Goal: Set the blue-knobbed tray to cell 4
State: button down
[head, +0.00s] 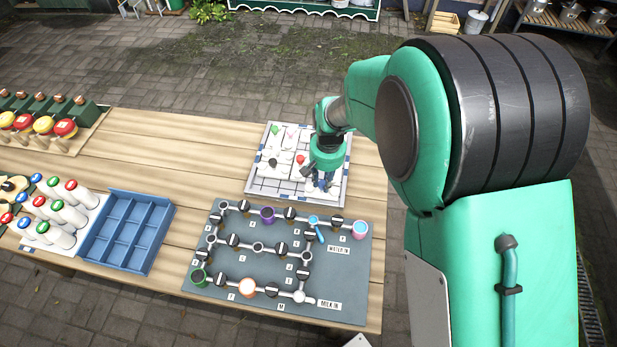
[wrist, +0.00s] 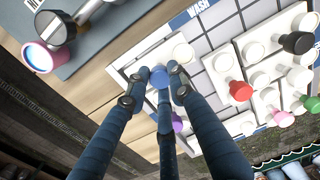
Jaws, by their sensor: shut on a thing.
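The blue-knobbed tray shows in the wrist view as a white piece with a blue knob (wrist: 160,77). My gripper (wrist: 161,84) is shut on that knob, with fingers on both sides of it. In the head view my gripper (head: 322,185) is over the front right part of the tiled board (head: 262,188) and hides most of the tray. Other white trays on the board have a red knob (head: 300,159), a black knob (head: 272,163), a green knob (head: 275,130) and a pink knob (head: 292,132). A purple knob (wrist: 178,122) is close beside my fingers. I cannot read cell numbers.
A grey pipe board (head: 230,288) with valves and cups lies just in front of the tiled board. A blue divided crate (head: 125,232) and several white bottles (head: 62,238) stand to the left. The wooden table is bare left of the tiled board.

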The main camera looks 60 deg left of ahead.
jog(key=shift+w+d, duration=0.15)
jog(key=shift+d, duration=0.05)
jog(key=c, duration=1.5)
grip_release()
jog(key=shift+w, duration=0.1)
jog(key=shift+r, duration=0.2)
notch_tip(320, 180, up, 12)
jog(key=shift+f, duration=0.25)
jog(key=shift+w+d, duration=0.1)
